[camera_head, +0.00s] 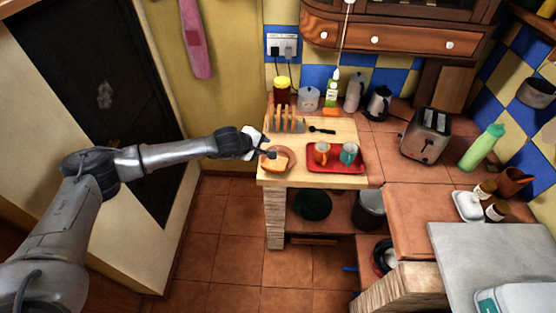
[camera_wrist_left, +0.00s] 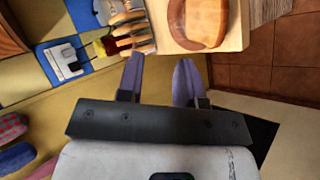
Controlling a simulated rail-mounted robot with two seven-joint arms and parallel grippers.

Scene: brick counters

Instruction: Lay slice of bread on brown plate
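The slice of bread (camera_head: 276,164) lies on the brown plate (camera_head: 291,155) at the left end of the wooden counter top. In the left wrist view, the bread (camera_wrist_left: 206,20) covers much of the brown plate (camera_wrist_left: 176,18). My left gripper (camera_head: 268,152) is at the counter's left edge, close beside the plate. In the left wrist view, the two fingers of my left gripper (camera_wrist_left: 160,75) are apart, with nothing between them, and the bread is beyond their tips. My right gripper is in neither view.
A toast rack (camera_head: 287,120) with several slices stands behind the plate. A red tray (camera_head: 336,167) with an orange mug (camera_head: 321,152) and a teal mug (camera_head: 348,153) sits to the right. A toaster (camera_head: 426,135) stands farther right. Open floor lies left of the counter.

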